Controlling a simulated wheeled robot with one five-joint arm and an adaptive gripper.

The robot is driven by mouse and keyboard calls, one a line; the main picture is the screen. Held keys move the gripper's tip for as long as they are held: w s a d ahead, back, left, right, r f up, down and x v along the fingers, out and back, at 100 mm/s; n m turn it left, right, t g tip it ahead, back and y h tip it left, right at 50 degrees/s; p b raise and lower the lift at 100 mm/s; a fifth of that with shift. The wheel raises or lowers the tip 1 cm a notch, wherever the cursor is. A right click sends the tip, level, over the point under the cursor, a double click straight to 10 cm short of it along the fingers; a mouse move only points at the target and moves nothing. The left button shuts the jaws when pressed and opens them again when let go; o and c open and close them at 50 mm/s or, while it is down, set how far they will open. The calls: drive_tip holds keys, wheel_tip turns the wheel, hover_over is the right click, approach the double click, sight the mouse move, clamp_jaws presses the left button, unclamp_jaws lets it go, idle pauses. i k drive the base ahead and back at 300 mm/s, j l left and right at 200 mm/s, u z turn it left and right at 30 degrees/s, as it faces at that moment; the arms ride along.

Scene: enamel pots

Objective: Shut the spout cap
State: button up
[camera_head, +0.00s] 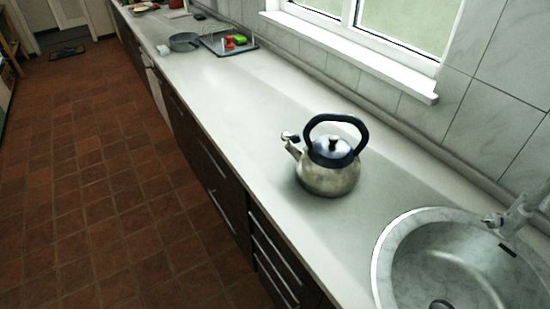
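A metal kettle (327,178) with a black arched handle and a black-knobbed lid stands upright on the pale countertop (265,150), left of the sink. Its spout points to the left toward the counter's front edge. The spout cap (289,137) shows at the spout's tip and looks tilted up away from the opening, though it is small in the picture. My gripper is not in view.
A round sink (390,246) with a tap (515,215) is at the lower right. A pan (184,41) and a tray (247,47) with red and green items stand farther back. The counter around the kettle and the tiled floor (110,190) are clear.

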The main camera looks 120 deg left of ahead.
sight(286, 136)
drive_tip(key=u, duration=3.45)
